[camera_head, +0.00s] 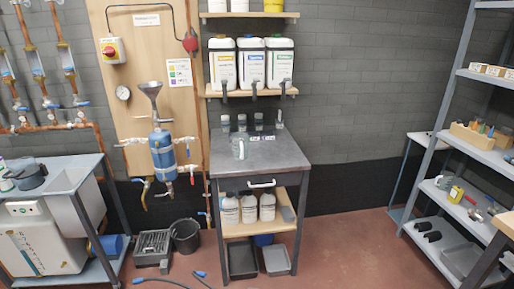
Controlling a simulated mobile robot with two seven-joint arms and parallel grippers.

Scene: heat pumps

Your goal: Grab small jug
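A small grey, translucent jug (239,148) stands upright on the dark worktop of the workbench (275,155) in the middle of the head view. It is left of the worktop's centre. Neither of my grippers shows in this view, and nothing is holding the jug.
Several small containers (242,122) stand along the worktop's back edge. Large white canisters (252,66) with dark taps sit on the shelf above. A blue vessel with a funnel and pipes (162,150) is left of the bench. A bucket (186,236) stands on the floor. The worktop's front and right are clear.

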